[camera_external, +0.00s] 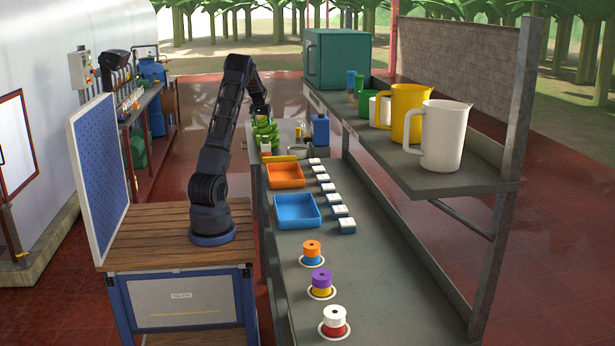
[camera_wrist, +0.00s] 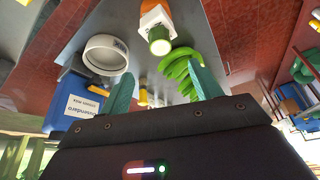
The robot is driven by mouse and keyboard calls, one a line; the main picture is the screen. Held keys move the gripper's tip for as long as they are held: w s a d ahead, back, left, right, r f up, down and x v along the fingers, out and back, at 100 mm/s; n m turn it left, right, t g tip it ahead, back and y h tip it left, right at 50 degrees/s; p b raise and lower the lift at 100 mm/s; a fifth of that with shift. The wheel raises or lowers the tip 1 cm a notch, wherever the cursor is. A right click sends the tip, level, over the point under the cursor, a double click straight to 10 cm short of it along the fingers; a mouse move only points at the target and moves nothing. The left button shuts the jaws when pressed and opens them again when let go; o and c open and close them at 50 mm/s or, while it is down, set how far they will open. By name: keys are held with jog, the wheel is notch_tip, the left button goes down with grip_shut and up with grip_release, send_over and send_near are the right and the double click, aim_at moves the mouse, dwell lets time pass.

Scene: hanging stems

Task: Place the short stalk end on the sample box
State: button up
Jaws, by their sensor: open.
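My gripper (camera_wrist: 163,90) is open and empty, its two teal fingers apart. In the external view my gripper (camera_external: 262,110) hangs over the far end of the bench, just above green bananas (camera_external: 266,133). In the wrist view the green bananas (camera_wrist: 183,66) lie just beyond the right finger. A short green piece with a pale round cut face (camera_wrist: 160,41), which looks like the stalk end, shows beyond the gap between the fingers. It is against a white block (camera_wrist: 156,19), perhaps the sample box; I cannot tell whether they touch.
A blue container (camera_wrist: 78,103) and a white round dish (camera_wrist: 105,54) are close on the left in the wrist view. An orange tray (camera_external: 285,175), a blue tray (camera_external: 297,211) and several small white blocks (camera_external: 340,211) occupy the bench. A shelf (camera_external: 450,182) runs along the right.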

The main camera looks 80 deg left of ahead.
jog(key=w+d+r+m+t, duration=0.1)
jog(key=w+d+r, duration=0.4)
jog(key=d, duration=0.6)
jog(key=w+d+r+m+h, duration=0.15)
jog(key=w+d+r, duration=0.35)
jog(key=d, duration=0.6)
jog(key=w+d+r+m+t, duration=0.1)
jog(key=w+d+r+m, duration=0.15)
jog(key=w+d, duration=0.65)
jog(key=s+d+r+m+h, duration=0.1)
jog(key=s+d+r, duration=0.1)
jog(key=d, duration=1)
jog(key=s+d+r+m, duration=0.1)
jog(key=d+r+m, duration=0.15)
jog(key=d, duration=0.95)
jog(key=s+d+f+m, duration=0.2)
jog(key=s+d, duration=0.8)
jog(key=d, duration=0.3)
jog(key=s+d+f+m+t+h, duration=0.1)
jog(key=s+d+f+m, duration=0.2)
jog(key=s+d, duration=0.6)
jog(key=d, duration=0.4)
jog(key=shift+s, duration=0.35)
